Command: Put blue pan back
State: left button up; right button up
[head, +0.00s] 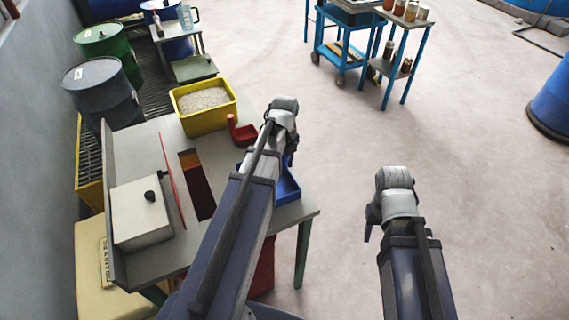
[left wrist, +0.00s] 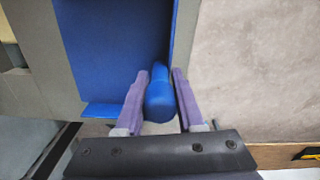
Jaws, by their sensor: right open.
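The blue pan (head: 286,188) is at the right edge of the workbench, partly hidden behind my left arm in the head view. In the left wrist view its flat blue floor (left wrist: 112,45) and low side walls show, with a rounded blue handle (left wrist: 159,97). My left gripper (head: 287,150) is over the pan. In the left wrist view its two purple fingers (left wrist: 160,88) lie close along both sides of the handle and appear closed on it. My right gripper (head: 370,222) is open and empty over the floor, right of the bench.
The workbench (head: 305,212) holds a yellow tub of pale granules (head: 204,102), a red scoop (head: 243,132), a dark rectangular opening (head: 198,185) and a pale box with a black knob (head: 140,212). Drums stand behind on the left.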

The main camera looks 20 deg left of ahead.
pick_arm(q)
jog(key=o, duration=0.4)
jog(key=shift+r, duration=0.15)
notch_tip(320, 180, up, 12)
jog(key=p, duration=1.2)
jog(key=shift+s+d+n+y, duration=0.2)
jog(key=shift+s+d+n, duration=2)
jog(key=shift+d+n, duration=1.25)
jog(key=shift+s+d+n+y, duration=0.2)
jog(key=shift+s+d+n, duration=2.05)
jog(key=shift+d+n, duration=1.15)
jog(key=shift+s+d+n+y, duration=0.2)
jog(key=shift+s+d+n, duration=2)
jog(key=shift+d+n, duration=1.25)
